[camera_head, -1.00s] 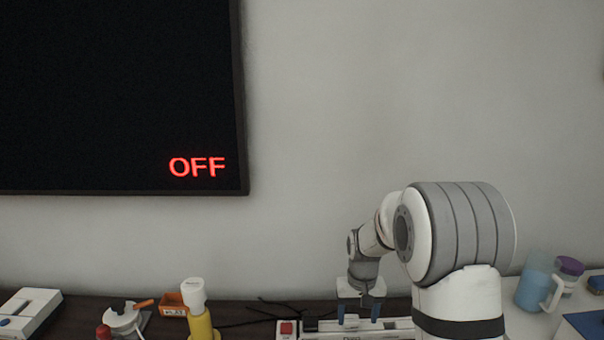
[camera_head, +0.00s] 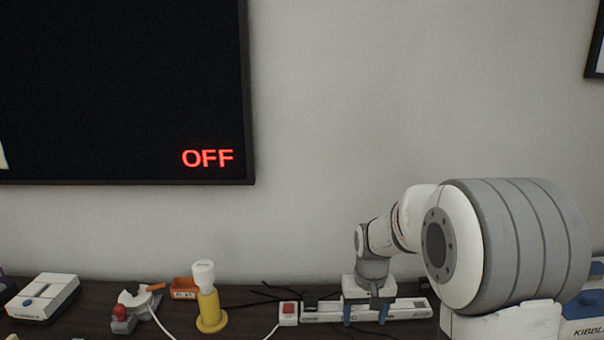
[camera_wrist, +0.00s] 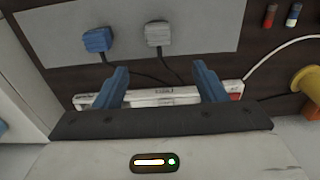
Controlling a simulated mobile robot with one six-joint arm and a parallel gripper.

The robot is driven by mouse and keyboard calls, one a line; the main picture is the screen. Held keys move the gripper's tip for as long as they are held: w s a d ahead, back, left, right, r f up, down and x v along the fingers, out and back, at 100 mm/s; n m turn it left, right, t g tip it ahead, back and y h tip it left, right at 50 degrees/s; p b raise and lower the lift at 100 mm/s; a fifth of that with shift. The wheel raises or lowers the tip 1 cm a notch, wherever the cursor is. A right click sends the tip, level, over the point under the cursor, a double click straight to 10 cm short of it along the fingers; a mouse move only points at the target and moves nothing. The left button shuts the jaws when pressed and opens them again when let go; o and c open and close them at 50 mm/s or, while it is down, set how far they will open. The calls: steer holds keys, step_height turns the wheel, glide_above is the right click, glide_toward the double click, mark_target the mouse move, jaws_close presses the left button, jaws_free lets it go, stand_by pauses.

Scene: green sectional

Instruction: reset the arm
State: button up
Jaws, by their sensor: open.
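My gripper (camera_head: 367,311) points down over the dark tabletop at the right of the head view, in front of a white power strip (camera_head: 322,311). In the wrist view my gripper (camera_wrist: 160,88) shows two blue fingers spread wide with nothing between them. The power strip (camera_wrist: 165,97) lies beyond the fingertips there. My arm is bent, with its large grey and white joint at the right of the head view, hiding part of the table.
A red switch (camera_head: 289,308) sits at the strip's left end. A yellow and white cylinder (camera_head: 208,300), an orange box (camera_head: 185,288) and a white device (camera_head: 44,298) stand to the left. Blue (camera_wrist: 98,40) and grey plugs (camera_wrist: 158,35) lie on a grey mat. A wall screen (camera_head: 110,90) reads OFF.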

steer(key=s+r+t, duration=0.1)
steer(key=s+r, duration=0.3)
steer(key=s, duration=0.6)
steer(key=s+r+t, duration=0.1)
steer(key=s+r, duration=0.2)
steer(key=s, duration=0.8)
steer(key=shift+s+d+r, duration=0.3)
steer(key=shift+d+r, duration=0.05)
steer(key=shift+r, duration=0.05)
